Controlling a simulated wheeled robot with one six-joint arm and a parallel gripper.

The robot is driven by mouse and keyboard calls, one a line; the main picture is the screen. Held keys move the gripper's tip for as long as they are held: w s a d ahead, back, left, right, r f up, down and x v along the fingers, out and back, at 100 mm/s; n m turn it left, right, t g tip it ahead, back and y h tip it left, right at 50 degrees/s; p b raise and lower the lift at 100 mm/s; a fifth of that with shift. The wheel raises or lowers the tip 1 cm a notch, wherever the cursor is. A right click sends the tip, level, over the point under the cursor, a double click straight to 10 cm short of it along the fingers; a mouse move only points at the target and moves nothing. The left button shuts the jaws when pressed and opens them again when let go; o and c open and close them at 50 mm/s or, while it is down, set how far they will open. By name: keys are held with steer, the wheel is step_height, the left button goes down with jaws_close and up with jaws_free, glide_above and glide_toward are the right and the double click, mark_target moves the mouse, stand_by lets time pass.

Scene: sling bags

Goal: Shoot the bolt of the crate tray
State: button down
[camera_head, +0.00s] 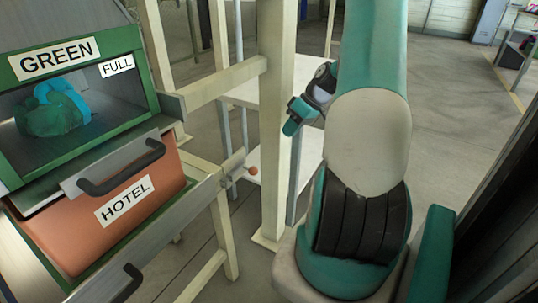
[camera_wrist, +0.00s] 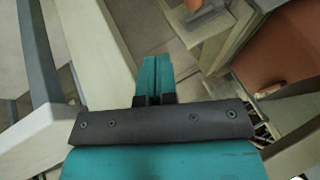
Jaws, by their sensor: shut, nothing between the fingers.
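The crate tray is an orange bin (camera_head: 165,172) labelled HOTEL, with a black handle (camera_head: 122,170), at the left of the head view. A bolt with a small orange-red knob (camera_head: 252,171) sticks out at the right end of the rail beside it. Whether it is shot cannot be told. My gripper (camera_head: 290,128) is up and to the right of the knob, apart from it, beyond a cream post. In the wrist view my gripper (camera_wrist: 155,72) has its teal fingers together and empty. An orange surface (camera_wrist: 285,45) fills the upper right there.
A green-framed bin (camera_head: 110,105) marked GREEN and FULL, holding blue and green items, is above the tray. A cream upright post (camera_head: 274,120) and crossbar (camera_head: 225,85) stand between the tray and my gripper. A white-shelved rack (camera_head: 262,95) is behind. Open floor lies at upper right.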

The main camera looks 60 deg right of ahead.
steer(key=w+a+f+b, duration=0.4)
steer(key=a+f, duration=0.3)
steer(key=f, duration=0.2)
steer(key=shift+a, duration=0.35)
steer(key=shift+a, duration=0.1)
